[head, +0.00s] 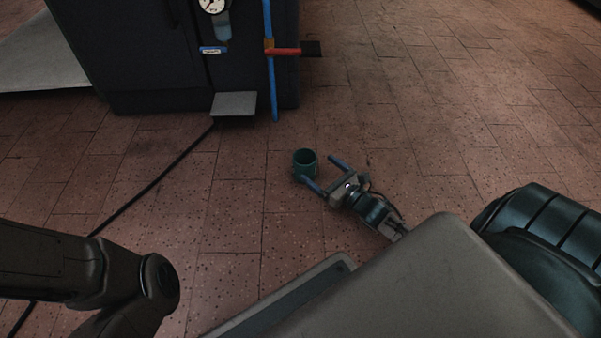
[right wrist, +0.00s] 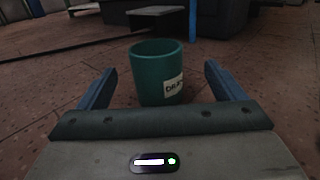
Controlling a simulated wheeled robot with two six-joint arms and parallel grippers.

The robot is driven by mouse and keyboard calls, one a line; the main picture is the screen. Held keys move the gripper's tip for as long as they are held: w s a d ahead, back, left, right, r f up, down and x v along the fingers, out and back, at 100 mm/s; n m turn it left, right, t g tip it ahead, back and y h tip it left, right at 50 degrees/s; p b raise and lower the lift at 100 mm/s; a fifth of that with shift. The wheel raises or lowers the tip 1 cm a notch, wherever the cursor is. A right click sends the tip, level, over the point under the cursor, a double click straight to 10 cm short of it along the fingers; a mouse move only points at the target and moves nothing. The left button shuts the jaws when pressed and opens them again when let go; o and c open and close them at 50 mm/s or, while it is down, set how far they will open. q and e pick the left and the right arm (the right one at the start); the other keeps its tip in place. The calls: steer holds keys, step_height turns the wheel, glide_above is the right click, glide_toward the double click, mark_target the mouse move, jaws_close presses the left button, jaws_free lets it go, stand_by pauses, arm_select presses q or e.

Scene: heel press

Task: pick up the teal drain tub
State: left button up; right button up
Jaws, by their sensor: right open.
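The teal drain tub (head: 304,161) stands upright on the tiled floor in the head view, below the dark machine. In the right wrist view the tub (right wrist: 157,75) shows its open top and a white label on its right side. My right gripper (head: 321,173) is open, with its two blue fingers spread and pointing at the tub. In the right wrist view the tub stands ahead, between the lines of the fingers (right wrist: 158,82), with a gap on each side. My left arm shows at the lower left of the head view, but its gripper is not visible.
A dark machine cabinet (head: 160,55) with a gauge stands at the top left. A grey step plate (head: 234,104) juts out from its base. A blue vertical pipe (head: 269,80) has a red handle (head: 284,51). A black cable (head: 152,182) crosses the floor. The floor to the right is clear.

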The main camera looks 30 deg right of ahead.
mark_target(314, 165)
steer(key=w, duration=0.3)
steer(key=shift+a, duration=0.25)
steer(key=shift+w+a+b, duration=0.1)
steer(key=shift+w+a, duration=0.15)
steer(key=shift+w, duration=0.65)
steer(key=shift+w+a+b, duration=0.1)
steer(key=shift+w+a, duration=0.2)
steer(key=shift+w, duration=0.65)
steer(key=shift+w+a+b, duration=0.1)
steer(key=shift+w+a, duration=0.15)
steer(key=shift+w, duration=0.65)
steer(key=c, duration=1)
